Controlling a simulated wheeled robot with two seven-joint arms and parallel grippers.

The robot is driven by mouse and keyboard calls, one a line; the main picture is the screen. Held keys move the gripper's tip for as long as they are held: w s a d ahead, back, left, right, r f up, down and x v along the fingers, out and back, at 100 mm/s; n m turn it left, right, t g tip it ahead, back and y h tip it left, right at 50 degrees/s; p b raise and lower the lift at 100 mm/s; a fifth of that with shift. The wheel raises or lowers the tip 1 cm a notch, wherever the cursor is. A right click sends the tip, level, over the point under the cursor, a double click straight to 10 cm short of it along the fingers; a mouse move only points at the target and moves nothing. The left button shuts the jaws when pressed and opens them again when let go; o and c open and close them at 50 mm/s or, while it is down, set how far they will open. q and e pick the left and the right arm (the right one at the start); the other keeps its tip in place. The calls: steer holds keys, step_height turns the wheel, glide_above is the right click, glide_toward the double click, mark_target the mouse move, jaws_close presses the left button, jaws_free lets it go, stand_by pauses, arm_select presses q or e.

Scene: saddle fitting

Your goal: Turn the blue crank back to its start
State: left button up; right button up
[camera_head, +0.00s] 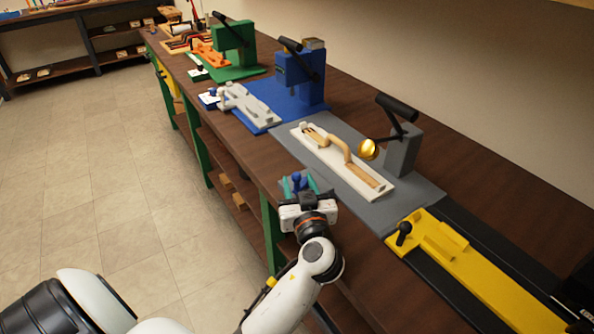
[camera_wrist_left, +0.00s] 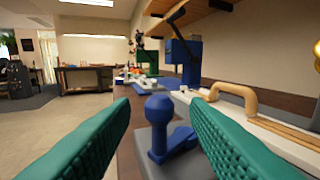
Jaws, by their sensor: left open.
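The blue crank (camera_wrist_left: 160,128) has an upright handle with a rounded knob and a short arm running to the right over a grey base (camera_wrist_left: 145,140). In the head view the crank's blue knob (camera_head: 297,179) shows small at the table's front edge, partly hidden by my gripper. My left gripper (camera_head: 296,184) is open, with its teal ribbed fingers (camera_wrist_left: 160,108) on either side of the handle. In the wrist view a gap shows between each finger and the handle. My right gripper is not in view.
A grey station (camera_head: 405,150) with a black lever and a white tray (camera_head: 345,165) stands just beyond. A yellow fixture (camera_head: 460,265) lies to the right. Blue (camera_head: 300,80) and green (camera_head: 232,45) stations stand farther along the brown bench. The floor on the left is clear.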

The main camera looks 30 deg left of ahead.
mark_target(296, 181)
arm_select(q)
steer(key=shift+x, duration=1.5)
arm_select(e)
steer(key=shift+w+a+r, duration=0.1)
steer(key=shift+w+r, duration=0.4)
arm_select(q)
steer(key=shift+s, duration=0.1)
steer(key=shift+c, duration=0.3)
jaws_close()
steer(key=shift+a+m+t+h, duration=0.1)
steer(key=shift+m+t+h, duration=0.2)
steer(key=shift+h, duration=0.1)
